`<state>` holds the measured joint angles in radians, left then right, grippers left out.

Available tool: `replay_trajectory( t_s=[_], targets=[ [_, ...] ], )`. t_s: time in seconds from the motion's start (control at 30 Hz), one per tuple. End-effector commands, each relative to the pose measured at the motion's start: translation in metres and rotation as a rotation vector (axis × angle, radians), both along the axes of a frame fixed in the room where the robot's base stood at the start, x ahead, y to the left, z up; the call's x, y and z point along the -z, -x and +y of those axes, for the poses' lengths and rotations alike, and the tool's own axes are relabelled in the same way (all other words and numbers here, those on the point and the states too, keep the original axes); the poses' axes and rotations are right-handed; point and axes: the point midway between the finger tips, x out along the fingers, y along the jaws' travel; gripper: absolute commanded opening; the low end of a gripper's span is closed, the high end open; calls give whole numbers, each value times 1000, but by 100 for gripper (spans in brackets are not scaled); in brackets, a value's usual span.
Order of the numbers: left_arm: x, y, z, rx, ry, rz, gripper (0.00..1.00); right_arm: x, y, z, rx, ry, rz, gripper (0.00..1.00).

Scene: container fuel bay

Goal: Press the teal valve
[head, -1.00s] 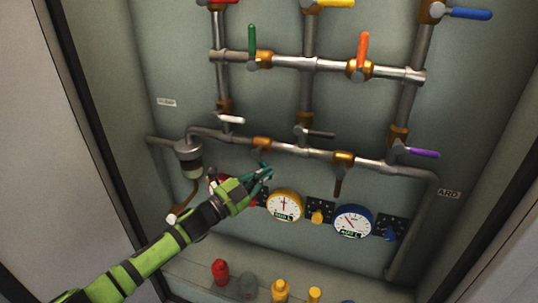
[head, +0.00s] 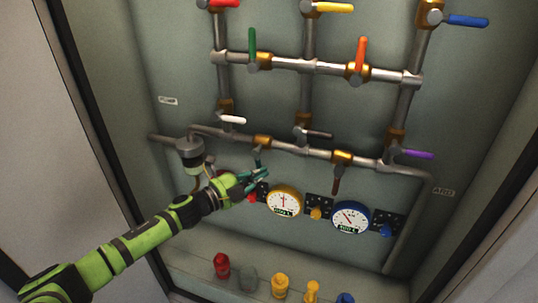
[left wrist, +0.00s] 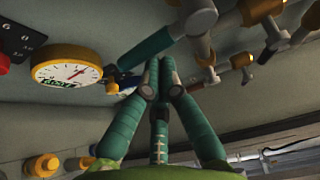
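The teal valve (head: 258,157) hangs from a brass fitting on the lower horizontal pipe, its handle pointing down. In the left wrist view its thick teal handle (left wrist: 146,50) crosses just beyond my fingertips. My left gripper (head: 266,176) is just below the handle in the head view, in front of the panel. In the left wrist view its teal fingers (left wrist: 159,62) come together at the tips, with nothing seen between them. The tips overlap the handle's edge in the picture; I cannot tell whether they touch. My right gripper is not in view.
A yellow gauge (head: 284,200) and a blue gauge (head: 350,217) sit close right of the gripper. White (head: 233,119), black (head: 318,133), brown (head: 336,186) and purple (head: 417,154) handles surround the area. Several coloured knobs (head: 280,286) stand on the ledge below.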

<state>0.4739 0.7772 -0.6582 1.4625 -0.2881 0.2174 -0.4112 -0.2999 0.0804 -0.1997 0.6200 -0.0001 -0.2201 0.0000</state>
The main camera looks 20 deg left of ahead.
Motion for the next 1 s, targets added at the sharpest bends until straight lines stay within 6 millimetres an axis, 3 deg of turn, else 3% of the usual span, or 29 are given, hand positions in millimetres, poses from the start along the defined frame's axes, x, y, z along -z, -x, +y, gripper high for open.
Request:
replay_trajectory(
  t_s=[1.0],
  targets=[
    [0, 0, 2, -1, -42, -2, 0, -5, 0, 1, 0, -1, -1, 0]
  ],
)
